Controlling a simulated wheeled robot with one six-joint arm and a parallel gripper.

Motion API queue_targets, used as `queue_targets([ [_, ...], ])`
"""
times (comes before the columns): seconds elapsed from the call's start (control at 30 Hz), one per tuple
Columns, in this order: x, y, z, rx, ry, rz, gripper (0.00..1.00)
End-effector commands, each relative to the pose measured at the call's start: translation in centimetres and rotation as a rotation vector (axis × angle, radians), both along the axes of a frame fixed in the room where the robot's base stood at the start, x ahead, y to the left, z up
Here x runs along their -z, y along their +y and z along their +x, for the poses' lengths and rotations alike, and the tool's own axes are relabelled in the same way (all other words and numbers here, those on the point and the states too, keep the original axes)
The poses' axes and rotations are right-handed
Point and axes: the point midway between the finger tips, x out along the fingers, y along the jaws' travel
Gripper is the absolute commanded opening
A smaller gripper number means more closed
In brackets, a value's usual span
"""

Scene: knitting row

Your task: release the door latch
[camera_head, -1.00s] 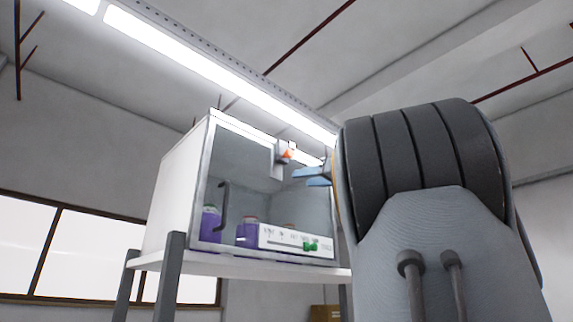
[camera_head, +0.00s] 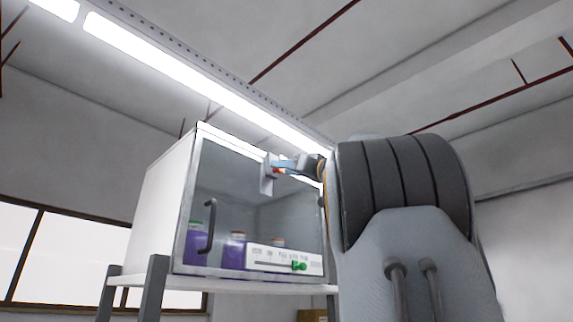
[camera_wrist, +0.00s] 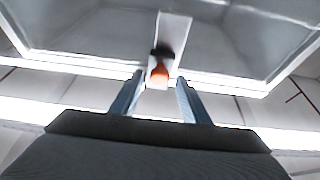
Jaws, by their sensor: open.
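The door latch is a grey plate (camera_head: 267,178) with an orange knob at the upper edge of the cabinet's glass door (camera_head: 230,185). In the wrist view the orange knob (camera_wrist: 159,73) sits on a dark stem, on the pale plate (camera_wrist: 173,32). My gripper (camera_head: 276,167) is at the latch, its blue fingers partly covering the knob. In the wrist view my gripper (camera_wrist: 160,82) is open, with one finger on each side of the knob and a gap on both sides. The door appears closed.
A dark vertical handle (camera_head: 210,226) is on the door's left side. Behind the glass stand purple containers (camera_head: 234,252). A white panel (camera_head: 268,258) with a green knob (camera_head: 299,266) is low at the front. The cabinet rests on a legged stand (camera_head: 128,281).

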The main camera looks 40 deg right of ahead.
Motion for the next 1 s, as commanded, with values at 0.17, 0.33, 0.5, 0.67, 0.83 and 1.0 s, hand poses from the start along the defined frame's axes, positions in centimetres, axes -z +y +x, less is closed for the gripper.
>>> queue_targets([
  [0.17, 0.0, -0.1, 0.1, 0.002, 0.000, 0.000, 0.42],
  [0.33, 0.0, -0.1, 0.1, 0.002, 0.000, 0.001, 0.28],
  [0.5, 0.0, -0.1, 0.1, 0.002, 0.000, 0.001, 0.00],
  [0.67, 0.0, -0.1, 0.0, 0.002, 0.000, 0.001, 0.00],
  [0.83, 0.5, -0.1, 0.1, 0.002, 0.000, 0.000, 0.00],
  [1.0, 1.6, -0.1, 0.1, 0.003, 0.000, -0.001, 0.00],
])
